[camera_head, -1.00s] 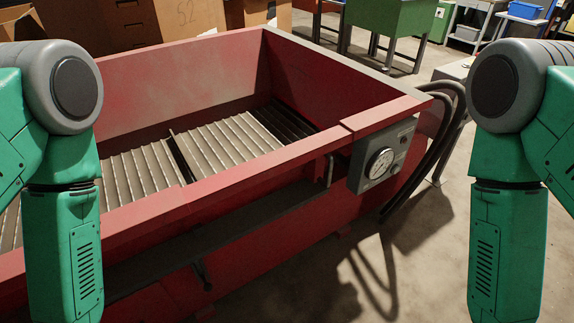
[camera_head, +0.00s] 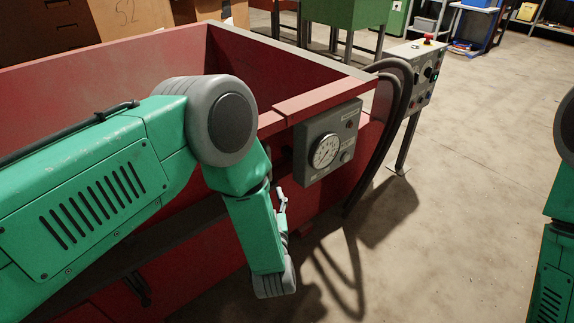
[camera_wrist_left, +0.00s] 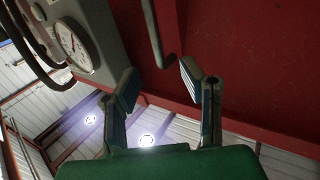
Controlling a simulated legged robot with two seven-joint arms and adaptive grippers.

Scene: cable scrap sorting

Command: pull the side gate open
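A large red bin (camera_head: 300,105) fills the left and middle of the head view. Its near red side wall also shows in the wrist view (camera_wrist_left: 245,60); I cannot tell which part of it is the side gate. A grey bent rod, like a handle (camera_wrist_left: 153,40), runs along the red surface in the wrist view. My left gripper (camera_wrist_left: 158,84) is open and empty, with the rod's end just beyond the gap between its fingers. I see no contact. In the head view my left arm hides much of the bin wall. My right gripper is out of view.
A grey gauge box (camera_head: 329,142) is on the bin's near corner, close to my left arm; it also shows in the wrist view (camera_wrist_left: 75,38). Black hoses (camera_head: 392,100) hang beside a control panel stand (camera_head: 424,72). The concrete floor at right (camera_head: 470,190) is clear.

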